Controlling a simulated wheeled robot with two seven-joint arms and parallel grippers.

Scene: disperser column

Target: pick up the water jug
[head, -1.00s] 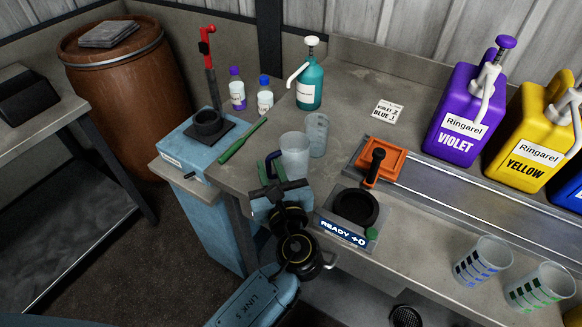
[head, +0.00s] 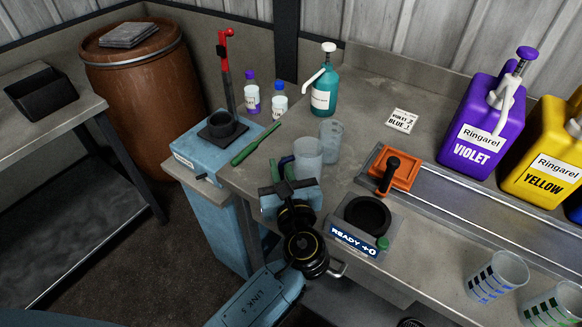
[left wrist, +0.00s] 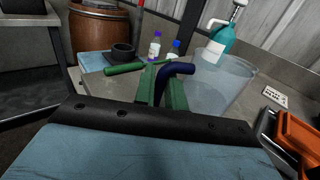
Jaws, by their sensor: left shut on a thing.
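The water jug (head: 308,158) is a clear, frosted vessel with a dark blue handle on its left side. It is upright near the front left of the counter; I cannot tell whether its base touches the counter. My left gripper (head: 280,171) is at its handle side. In the left wrist view, the green fingers (left wrist: 161,88) are shut on the blue handle (left wrist: 176,69), and the jug's clear wall (left wrist: 218,85) is just right of them. The gripper body hides the jug's lower part there. My right gripper is not in view.
A clear cup (head: 331,132) stands close behind the jug. A scale reading READY +0 (head: 354,243) and an orange device (head: 392,169) are to the right. A green-handled tool (head: 256,144) lies left. A teal pump bottle (head: 322,92) stands behind.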

